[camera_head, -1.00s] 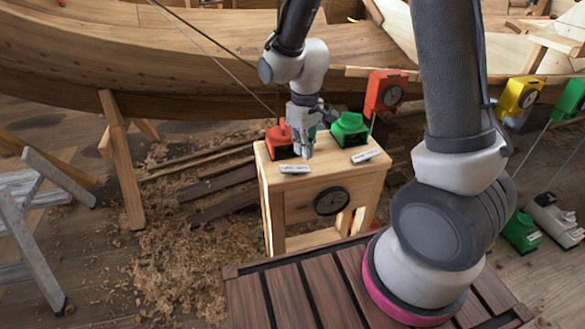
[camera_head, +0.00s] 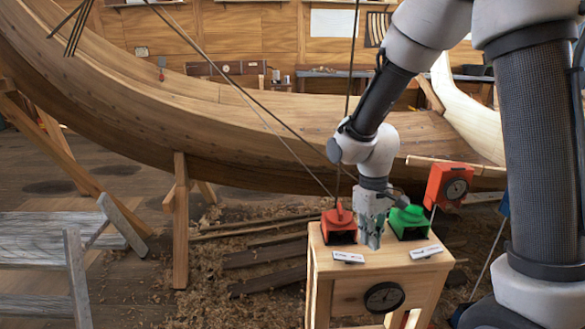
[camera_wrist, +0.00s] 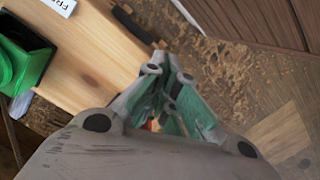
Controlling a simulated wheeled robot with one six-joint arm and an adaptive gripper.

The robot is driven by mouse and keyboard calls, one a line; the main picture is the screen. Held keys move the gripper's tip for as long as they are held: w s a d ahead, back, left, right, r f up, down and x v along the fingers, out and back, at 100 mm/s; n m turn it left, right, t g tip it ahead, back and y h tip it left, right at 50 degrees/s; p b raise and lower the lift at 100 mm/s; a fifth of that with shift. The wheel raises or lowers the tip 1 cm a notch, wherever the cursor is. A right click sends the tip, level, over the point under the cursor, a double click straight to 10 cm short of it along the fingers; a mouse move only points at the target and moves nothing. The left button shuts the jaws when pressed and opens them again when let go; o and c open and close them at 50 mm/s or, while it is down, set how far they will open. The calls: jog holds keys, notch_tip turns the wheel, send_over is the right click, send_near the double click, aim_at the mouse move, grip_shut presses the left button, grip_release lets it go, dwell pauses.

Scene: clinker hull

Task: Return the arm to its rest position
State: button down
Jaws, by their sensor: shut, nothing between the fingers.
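My gripper (camera_head: 372,235) is shut and empty. In the head view it points down just above the top of a small wooden stand (camera_head: 375,275), between a red box-shaped thing (camera_head: 339,225) and a green one (camera_head: 408,221). I cannot tell whether the fingertips touch the stand. In the wrist view the gripper (camera_wrist: 168,60) has its fingers together, with the wooden top and part of the green thing (camera_wrist: 25,55) to the left. My arm reaches in from the upper right of the head view.
Two white labels (camera_head: 348,257) lie at the stand's front edge, and a dark dial (camera_head: 384,297) is on its front. A red box with a dial (camera_head: 449,186) stands to the right. The wooden hull (camera_head: 230,130) spans behind. Grey trestles (camera_head: 75,250) stand at the left.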

jog(key=s+d+r+m+t, duration=0.2)
jog(key=s+d+r, duration=0.4)
jog(key=s+r, duration=0.2)
jog(key=s+d+r+m+t, duration=0.3)
jog(key=s+d+r, duration=0.4)
jog(key=r, duration=0.5)
jog(key=shift+s+d+r+t+y, duration=0.3)
jog(key=shift+s, duration=0.05)
